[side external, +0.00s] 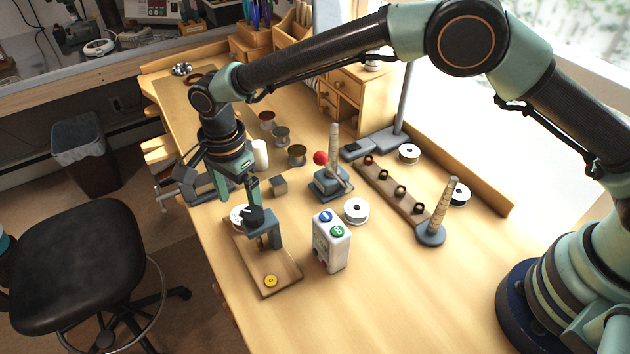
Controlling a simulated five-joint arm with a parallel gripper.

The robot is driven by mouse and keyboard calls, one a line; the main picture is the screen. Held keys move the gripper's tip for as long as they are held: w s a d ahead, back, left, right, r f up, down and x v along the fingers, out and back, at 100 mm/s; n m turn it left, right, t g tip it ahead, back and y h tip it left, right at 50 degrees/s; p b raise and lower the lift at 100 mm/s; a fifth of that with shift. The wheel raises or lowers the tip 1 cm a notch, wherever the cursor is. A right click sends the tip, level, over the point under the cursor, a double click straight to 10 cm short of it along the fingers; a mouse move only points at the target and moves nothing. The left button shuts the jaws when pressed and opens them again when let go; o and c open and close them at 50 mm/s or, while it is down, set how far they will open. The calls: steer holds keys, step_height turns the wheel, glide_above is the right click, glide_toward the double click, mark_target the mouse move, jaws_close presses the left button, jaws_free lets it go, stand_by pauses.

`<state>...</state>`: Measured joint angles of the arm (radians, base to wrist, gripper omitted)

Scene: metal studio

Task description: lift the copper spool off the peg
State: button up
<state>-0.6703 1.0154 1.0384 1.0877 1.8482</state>
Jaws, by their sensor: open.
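Three small spools stand in a diagonal row on the bench behind my gripper. The farthest has a reddish, copper-like top (267,117); the middle spool (281,135) looks grey-brown, and the nearest spool (297,154) looks brown. I cannot tell for sure which is the copper spool, and no peg shows clearly under them. My gripper (220,191) is open, its fingers spread and pointing down, at the bench's left side. It is to the left of and nearer the camera than the row, apart from it. Nothing shows between its fingers.
A wooden board (282,280) with a black-topped device and yellow button lies nearer the camera. A white box (331,243), white spool (357,211), grey-based post (334,150) with red ball, ring rack (385,181) and tapered post (449,205) stand rightward. The front right bench is clear.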

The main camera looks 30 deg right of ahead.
steer(key=shift+f, duration=1.3)
steer(key=c, duration=1.5)
steer(key=shift+r, duration=0.1)
